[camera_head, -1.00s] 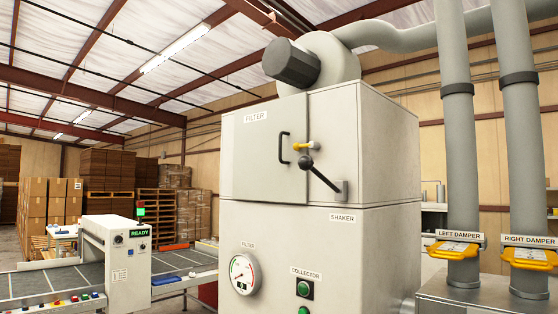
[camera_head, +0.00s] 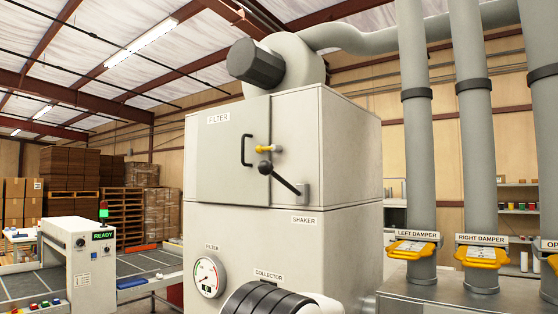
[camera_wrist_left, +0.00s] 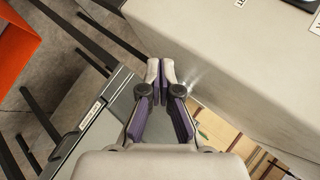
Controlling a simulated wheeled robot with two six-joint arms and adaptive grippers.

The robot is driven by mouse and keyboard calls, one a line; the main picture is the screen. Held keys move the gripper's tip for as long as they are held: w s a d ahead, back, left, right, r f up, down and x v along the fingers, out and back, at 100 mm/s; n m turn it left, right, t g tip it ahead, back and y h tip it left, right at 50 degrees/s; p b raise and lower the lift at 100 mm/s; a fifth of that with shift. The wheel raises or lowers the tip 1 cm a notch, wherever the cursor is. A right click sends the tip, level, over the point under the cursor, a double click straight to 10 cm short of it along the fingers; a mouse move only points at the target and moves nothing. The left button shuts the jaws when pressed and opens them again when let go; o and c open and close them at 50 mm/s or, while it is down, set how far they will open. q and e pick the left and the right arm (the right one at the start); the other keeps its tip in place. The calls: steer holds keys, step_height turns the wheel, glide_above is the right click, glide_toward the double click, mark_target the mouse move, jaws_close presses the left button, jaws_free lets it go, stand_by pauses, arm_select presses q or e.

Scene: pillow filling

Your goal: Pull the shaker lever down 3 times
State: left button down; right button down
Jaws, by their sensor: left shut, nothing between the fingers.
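The shaker lever (camera_head: 283,180) is a dark rod with a black ball knob (camera_head: 265,168), on the right part of the filter cabinet (camera_head: 345,150) in the head view. The rod slopes from its bracket at lower right up to the knob at upper left. The SHAKER label (camera_head: 304,220) is below it. My left gripper (camera_wrist_left: 160,62) is shut and empty in the left wrist view, beside a pale cabinet wall and apart from the lever. My right gripper is not in view.
The filter door (camera_head: 232,150) has a black handle (camera_head: 246,150) and a yellow latch (camera_head: 266,149). A gauge (camera_head: 208,277) sits below. Left damper (camera_head: 412,248) and right damper (camera_head: 481,256) stand to the right. A conveyor machine (camera_head: 80,262) is at left.

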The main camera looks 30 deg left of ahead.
arm_select(q)
step_height(320, 180, up, 23)
steer(key=w+a+n+t+y, duration=0.2)
steer(key=t+y, duration=0.1)
steer(key=y, duration=0.2)
steer(key=s+r+n+y, duration=0.2)
steer(key=r, duration=0.6)
steer(key=s+r+n+y, duration=0.1)
steer(key=s+r+y, duration=0.15)
steer(key=r, duration=0.65)
step_height(320, 180, up, 11)
steer(key=n+g+y+p, duration=0.1)
steer(key=n+y+p, duration=0.15)
steer(key=p, duration=0.65)
glide_above(282, 179)
steer(key=d, duration=0.3)
steer(key=shift+s+a+f+b, duration=0.25)
steer(key=shift+s+f, duration=0.3)
steer(key=shift+s, duration=0.05)
steer(key=shift+s+a+f+b, duration=0.2)
steer(key=shift+s+a+f, duration=0.05)
steer(key=shift+s+f, duration=0.4)
steer(key=shift+s+a+f+b, duration=0.25)
steer(key=shift+s+f, duration=0.25)
steer(key=shift+s, duration=0.1)
